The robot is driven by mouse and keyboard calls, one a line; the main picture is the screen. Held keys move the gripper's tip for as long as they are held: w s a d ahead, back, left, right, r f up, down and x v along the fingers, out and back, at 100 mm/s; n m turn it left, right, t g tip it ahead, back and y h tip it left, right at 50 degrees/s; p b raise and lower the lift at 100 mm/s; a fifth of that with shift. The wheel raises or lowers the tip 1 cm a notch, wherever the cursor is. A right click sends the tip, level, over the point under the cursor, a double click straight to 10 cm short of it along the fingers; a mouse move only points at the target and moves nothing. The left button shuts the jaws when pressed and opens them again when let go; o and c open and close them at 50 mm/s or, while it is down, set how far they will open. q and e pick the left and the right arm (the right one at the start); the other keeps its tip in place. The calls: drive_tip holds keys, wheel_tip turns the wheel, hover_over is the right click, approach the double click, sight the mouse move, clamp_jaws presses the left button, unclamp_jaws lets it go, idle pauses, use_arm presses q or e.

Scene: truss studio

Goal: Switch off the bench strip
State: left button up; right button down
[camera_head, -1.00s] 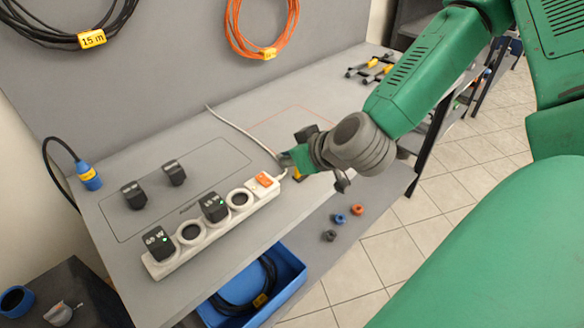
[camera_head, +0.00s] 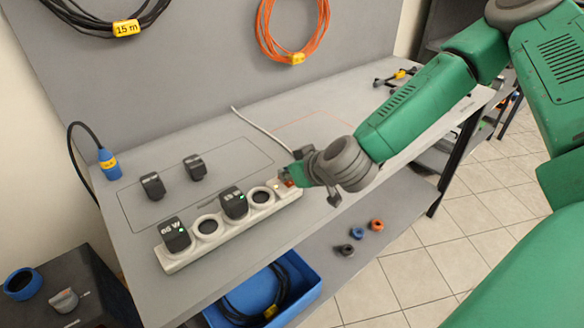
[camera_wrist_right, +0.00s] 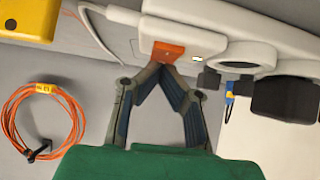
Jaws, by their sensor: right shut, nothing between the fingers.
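Two round sockets are empty. My right gripper (camera_head: 287,180) is shut and empty at the strip's right end, mostly covering the switch in the head view. In the right wrist view, the closed fingertips (camera_wrist_right: 163,66) are at the edge of the orange switch (camera_wrist_right: 168,50) and seem to touch it. A small pale light (camera_wrist_right: 197,59) glows beside the switch. My left gripper is not in view.
Two loose black adapters (camera_head: 151,186) (camera_head: 195,167) sit on the bench behind the strip. A white cord (camera_head: 262,131) runs back from the strip's right end. A blue bin (camera_head: 312,285) with coiled cable is below. The bench's right half is mostly clear.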

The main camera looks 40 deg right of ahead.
drive_tip(key=shift+a, duration=0.3)
drive_tip(key=shift+d, duration=0.25)
drive_tip(key=shift+d+f, duration=0.25)
drive_tip(key=shift+d, duration=0.35)
drive_tip(key=shift+s+a+p, duration=0.4)
drive_tip(key=shift+s+a, duration=0.1)
drive_tip(key=shift+s, duration=0.4)
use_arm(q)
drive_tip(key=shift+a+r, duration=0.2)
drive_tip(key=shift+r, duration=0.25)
use_arm(e)
drive_tip(key=shift+d, duration=0.2)
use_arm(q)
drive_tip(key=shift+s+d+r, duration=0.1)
